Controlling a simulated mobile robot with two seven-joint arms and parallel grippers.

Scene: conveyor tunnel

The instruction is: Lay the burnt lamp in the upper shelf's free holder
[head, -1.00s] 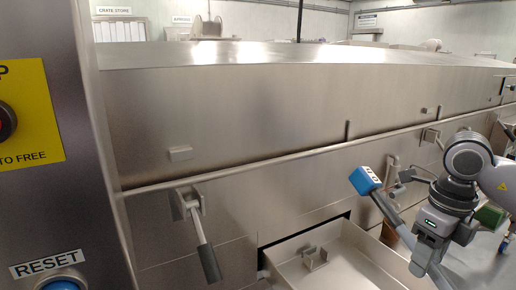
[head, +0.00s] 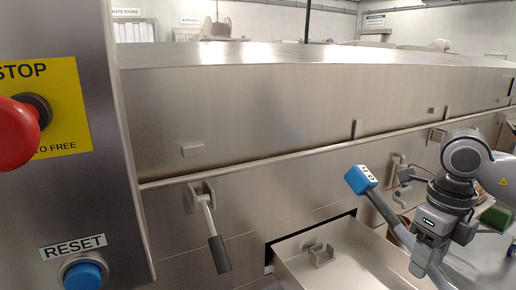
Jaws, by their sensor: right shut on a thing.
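My right gripper (head: 424,258) is shut on a long grey tube with a blue labelled end block (head: 361,179). The tube slants from upper left to lower right, and its lower end leaves the picture. I cannot tell for sure that this is the burnt lamp; its label is too small to read. It is held in front of the steel tunnel wall, above and right of an open tray (head: 345,265). My left gripper is not in view. No upper shelf or free holder can be made out.
A steel panel with a red stop button (head: 17,132) and a blue reset button (head: 82,274) stands close at left. The tunnel wall (head: 290,110) has a rail and a dark-gripped lever (head: 220,252). A small bracket (head: 321,255) sits in the tray.

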